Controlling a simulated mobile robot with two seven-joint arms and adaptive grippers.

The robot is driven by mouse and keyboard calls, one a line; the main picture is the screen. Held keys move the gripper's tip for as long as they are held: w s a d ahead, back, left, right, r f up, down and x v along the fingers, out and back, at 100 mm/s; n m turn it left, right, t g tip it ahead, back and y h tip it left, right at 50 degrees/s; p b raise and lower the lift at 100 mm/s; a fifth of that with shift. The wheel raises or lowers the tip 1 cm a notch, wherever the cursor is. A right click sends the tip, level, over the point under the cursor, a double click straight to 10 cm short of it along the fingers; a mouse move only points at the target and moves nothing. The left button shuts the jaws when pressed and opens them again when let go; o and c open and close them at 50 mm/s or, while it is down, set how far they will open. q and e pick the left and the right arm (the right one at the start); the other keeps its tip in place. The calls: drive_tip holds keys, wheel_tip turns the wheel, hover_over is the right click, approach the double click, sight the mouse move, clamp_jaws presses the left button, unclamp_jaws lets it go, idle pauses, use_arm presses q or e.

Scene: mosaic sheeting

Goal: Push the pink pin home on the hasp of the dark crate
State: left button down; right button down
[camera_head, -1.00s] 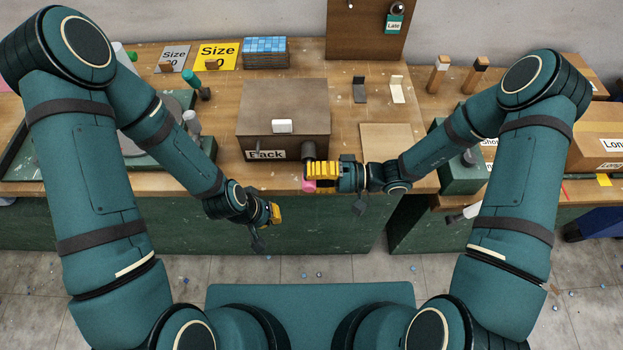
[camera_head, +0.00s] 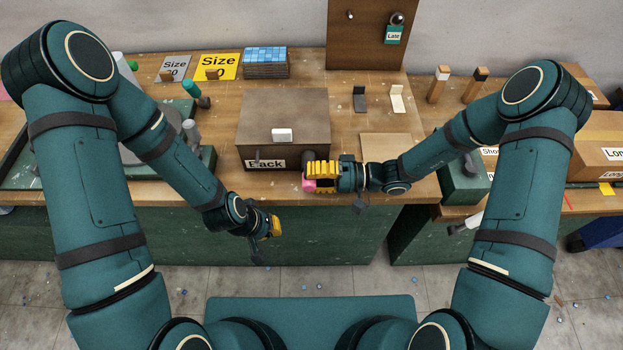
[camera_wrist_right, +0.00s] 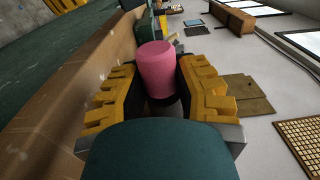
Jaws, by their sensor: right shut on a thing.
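My right gripper (camera_head: 318,178) is shut on the pink pin (camera_head: 309,186) at the crate's front right corner. In the right wrist view the pink pin (camera_wrist_right: 157,68) stands between the yellow fingers, with a dark part below it. A dark round fitting (camera_head: 310,155) at that corner is mostly behind the gripper; I cannot tell whether the pin touches the hasp. My left gripper (camera_head: 275,228) hangs empty before the bench front, its jaw gap unclear.
A wooden board (camera_head: 393,146) lies right of the crate, with a black bracket (camera_head: 359,99) and a white bracket (camera_head: 397,99) behind. A blue tile stack (camera_head: 266,63) and a yellow size card (camera_head: 218,66) lie at the back.

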drive_tip(key=shift+w, duration=0.55)
drive_tip(key=c, duration=0.7)
unclamp_jaws()
drive_tip(key=shift+d, duration=0.15)
drive_tip(key=d, duration=1.1)
drive_tip(key=shift+d, duration=0.4)
